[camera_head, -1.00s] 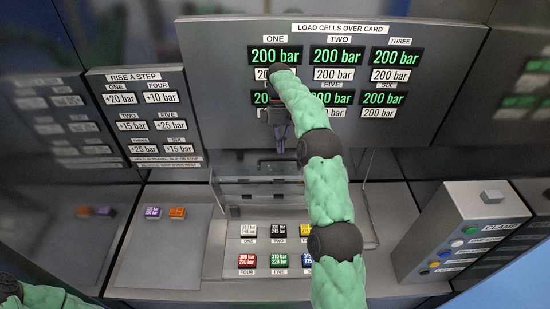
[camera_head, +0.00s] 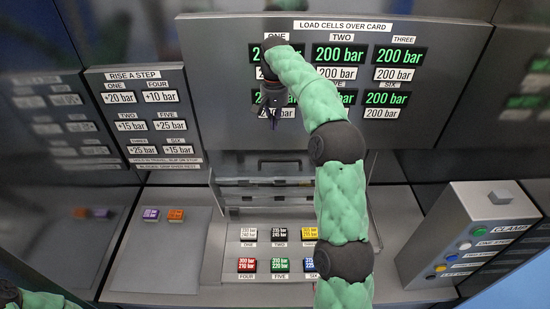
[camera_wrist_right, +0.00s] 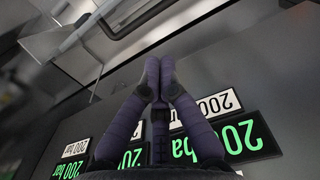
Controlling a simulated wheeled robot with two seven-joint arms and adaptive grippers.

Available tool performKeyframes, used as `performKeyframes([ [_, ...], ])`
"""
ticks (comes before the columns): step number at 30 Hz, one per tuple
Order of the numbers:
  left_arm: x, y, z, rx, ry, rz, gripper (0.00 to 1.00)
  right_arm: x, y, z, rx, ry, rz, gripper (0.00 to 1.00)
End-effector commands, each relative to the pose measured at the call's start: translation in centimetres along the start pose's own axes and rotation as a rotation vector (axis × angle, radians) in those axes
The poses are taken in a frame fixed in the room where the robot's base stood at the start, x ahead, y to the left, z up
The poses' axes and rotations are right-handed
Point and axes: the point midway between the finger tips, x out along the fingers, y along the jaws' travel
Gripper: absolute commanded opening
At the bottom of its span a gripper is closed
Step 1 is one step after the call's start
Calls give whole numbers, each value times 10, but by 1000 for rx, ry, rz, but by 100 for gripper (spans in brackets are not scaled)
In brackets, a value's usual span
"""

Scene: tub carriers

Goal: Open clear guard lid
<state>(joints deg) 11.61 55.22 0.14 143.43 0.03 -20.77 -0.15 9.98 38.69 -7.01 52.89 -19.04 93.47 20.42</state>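My right gripper (camera_head: 271,118) hangs in front of the display panel, over the readouts below label ONE. In the right wrist view its two purple fingers (camera_wrist_right: 153,72) meet at the tips, with nothing seen between them. A dark handle (camera_head: 280,163) shows below it at the back of the console, and a grey bar handle shows at the upper left of the wrist view (camera_wrist_right: 88,28). The gripper is apart from both. The clear lid's sheet is hard to make out, so I cannot tell its angle. My left gripper is out of view.
Several coloured pressure blocks (camera_head: 279,265) sit in labelled places on the console. Purple (camera_head: 151,215) and orange (camera_head: 176,215) blocks lie on the left plate. A grey clamp box (camera_head: 470,235) with buttons stands at the right. My right arm hides part of the console.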

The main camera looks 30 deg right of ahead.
Motion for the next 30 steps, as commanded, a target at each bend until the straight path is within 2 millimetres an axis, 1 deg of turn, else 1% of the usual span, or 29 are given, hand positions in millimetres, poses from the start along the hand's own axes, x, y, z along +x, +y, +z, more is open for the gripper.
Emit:
performKeyframes([
  [5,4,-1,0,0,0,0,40,20,0,1,0,-4,2,0],
  [18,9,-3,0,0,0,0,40,101,1,1,-1,-6,2,0],
  [24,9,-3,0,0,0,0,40,104,1,22,-2,-3,1,0],
  [30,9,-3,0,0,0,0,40,107,0,36,-3,-2,1,0],
])
